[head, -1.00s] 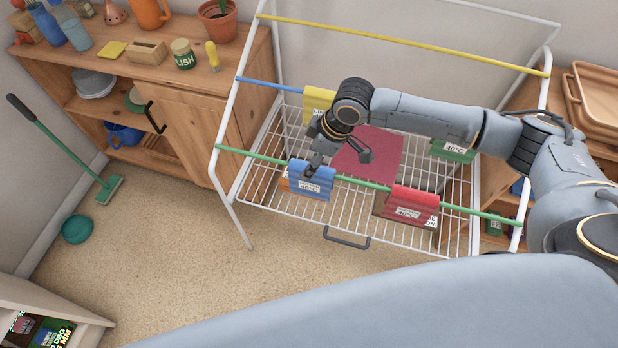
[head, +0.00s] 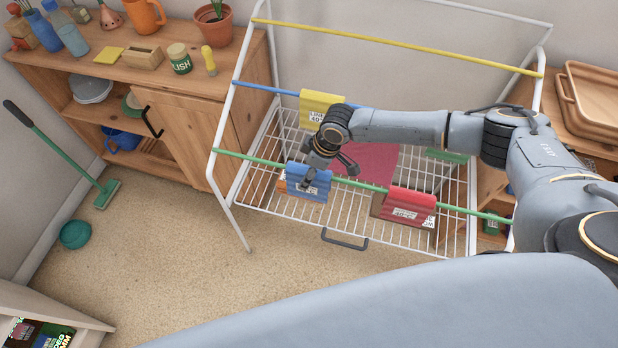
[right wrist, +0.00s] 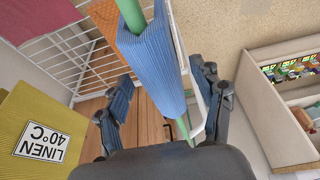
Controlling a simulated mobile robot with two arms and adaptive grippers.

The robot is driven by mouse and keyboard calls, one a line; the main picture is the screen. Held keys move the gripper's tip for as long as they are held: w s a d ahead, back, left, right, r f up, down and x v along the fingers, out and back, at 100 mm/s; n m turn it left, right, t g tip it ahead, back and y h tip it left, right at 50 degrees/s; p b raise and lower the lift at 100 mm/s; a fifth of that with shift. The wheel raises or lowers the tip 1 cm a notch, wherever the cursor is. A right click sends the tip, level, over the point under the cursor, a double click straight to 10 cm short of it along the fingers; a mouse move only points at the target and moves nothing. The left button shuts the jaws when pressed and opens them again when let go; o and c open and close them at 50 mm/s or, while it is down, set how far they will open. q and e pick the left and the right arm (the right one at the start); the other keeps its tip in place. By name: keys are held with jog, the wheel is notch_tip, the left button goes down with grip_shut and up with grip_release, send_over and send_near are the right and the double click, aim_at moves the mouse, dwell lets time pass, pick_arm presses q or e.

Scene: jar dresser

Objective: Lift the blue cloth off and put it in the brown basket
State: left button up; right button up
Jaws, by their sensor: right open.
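The blue cloth (head: 303,187) hangs folded over the green rail at the front of the white drying rack. In the right wrist view, the blue cloth (right wrist: 156,62) lies across the rail between my open fingers. My right gripper (head: 325,172) is over the cloth from above; its fingers (right wrist: 163,103) stand apart on either side, with no clear grip. My left gripper is not in view. I cannot pick out a brown basket for certain; brown and orange pieces show low behind the blue and red cloths, partly hidden.
A red cloth (head: 408,206) hangs further right on the green rail. A yellow cloth (head: 318,108) hangs on the blue rail behind. A dark red sheet (head: 372,165) lies inside the rack. Brown trays (head: 592,95) sit at right.

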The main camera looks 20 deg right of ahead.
jog(key=shift+x, duration=1.8)
jog(key=shift+s+f, duration=0.1)
jog(key=shift+f, duration=0.15)
jog(key=c, duration=1.2)
